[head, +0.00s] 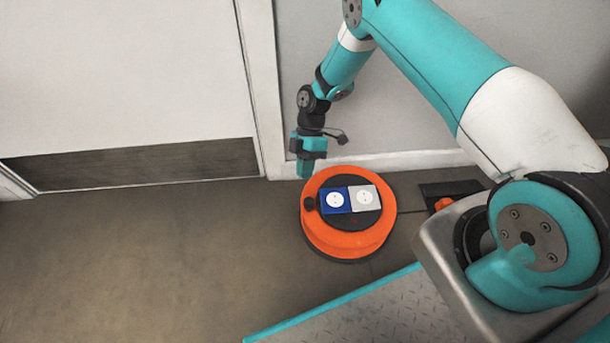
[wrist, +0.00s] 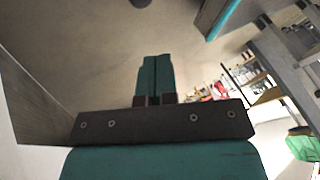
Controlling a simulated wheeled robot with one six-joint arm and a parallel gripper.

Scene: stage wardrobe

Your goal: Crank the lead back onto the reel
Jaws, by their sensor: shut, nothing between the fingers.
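The orange cable reel (head: 345,241) lies flat on the floor, with a blue socket plate and a white socket plate on its black centre. A dark crank knob (head: 309,203) stands at the left of its top. A thin dark lead (head: 410,212) runs from the reel's right side to a dark plate in the floor. My gripper (head: 305,172) is above and behind the knob, apart from it as far as I can tell. In the wrist view my gripper (wrist: 155,75) has its teal fingers together and nothing between them. The reel is not recognisable in the wrist view.
A dark floor plate (head: 450,189) with an orange item (head: 443,204) lies right of the reel. The white wall and skirting (head: 400,162) are close behind it. A pale door (head: 120,80) is at the left. The floor left of the reel is clear.

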